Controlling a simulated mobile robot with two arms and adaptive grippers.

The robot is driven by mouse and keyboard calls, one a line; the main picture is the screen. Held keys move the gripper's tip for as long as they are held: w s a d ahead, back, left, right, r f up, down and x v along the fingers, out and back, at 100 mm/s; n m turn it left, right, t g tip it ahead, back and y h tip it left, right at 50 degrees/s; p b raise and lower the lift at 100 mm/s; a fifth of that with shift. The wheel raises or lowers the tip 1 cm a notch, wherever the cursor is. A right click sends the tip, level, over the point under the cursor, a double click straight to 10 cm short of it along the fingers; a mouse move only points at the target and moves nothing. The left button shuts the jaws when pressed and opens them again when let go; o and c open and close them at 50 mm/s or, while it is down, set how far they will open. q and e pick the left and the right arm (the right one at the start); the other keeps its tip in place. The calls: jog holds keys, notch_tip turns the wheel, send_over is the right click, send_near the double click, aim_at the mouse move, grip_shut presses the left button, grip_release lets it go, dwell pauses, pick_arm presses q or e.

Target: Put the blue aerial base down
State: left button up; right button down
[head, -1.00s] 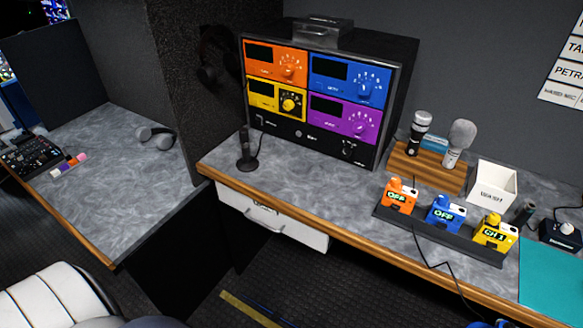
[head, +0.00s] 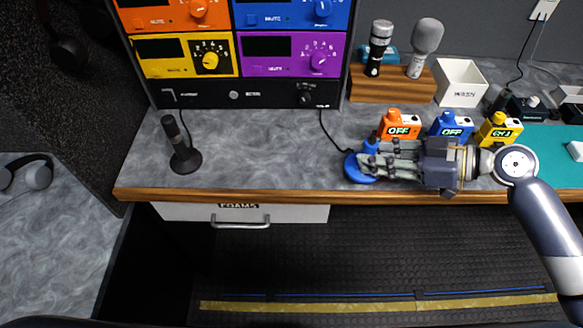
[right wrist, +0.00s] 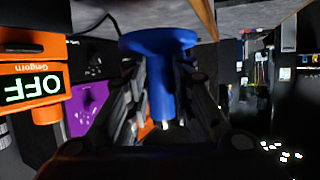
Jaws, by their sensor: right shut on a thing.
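The blue aerial base (head: 355,170) has a round disc foot and an upright stem. My right gripper (head: 378,163) reaches in from the right with its fingers shut around the stem. The disc is at the grey worktop (head: 270,150), close to its wooden front edge; I cannot tell whether it touches. In the right wrist view the blue base (right wrist: 158,42) sits between the two fingers (right wrist: 160,100), its disc beyond the tips and close to the grey surface. My left gripper is out of view.
Orange (head: 398,122), blue (head: 451,124) and yellow (head: 499,127) packs stand just behind the gripper. A desk microphone (head: 182,150) stands to the left. The coloured panel rack (head: 240,50) is behind. Bare worktop lies between microphone and base; a black cable runs near the base.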

jog(key=shift+w+d+f, duration=0.15)
jog(key=shift+w+d, duration=0.05)
jog(key=shift+w, duration=0.2)
jog(key=shift+w+a, duration=0.25)
jog(key=shift+a, duration=0.35)
jog(key=w+a+p, duration=0.1)
jog(key=a, duration=0.3)
jog(key=w+a+p, duration=0.2)
jog(key=a, duration=0.2)
jog(key=w+a+f+p, duration=0.1)
jog(key=w+a+p, duration=0.1)
jog(key=a, duration=0.3)
jog(key=shift+w+a+f, duration=0.15)
jog(key=shift+a, duration=0.15)
jog(key=shift+a+f, duration=0.1)
jog(key=shift+f, duration=0.15)
notch_tip(320, 180, down, 3)
jog(key=shift+p, duration=0.6)
jog(key=shift+f, duration=0.1)
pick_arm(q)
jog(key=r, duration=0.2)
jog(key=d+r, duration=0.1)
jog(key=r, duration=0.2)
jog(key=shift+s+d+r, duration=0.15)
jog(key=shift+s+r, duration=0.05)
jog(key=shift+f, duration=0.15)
pick_arm(e)
jog(key=shift+f, duration=0.1)
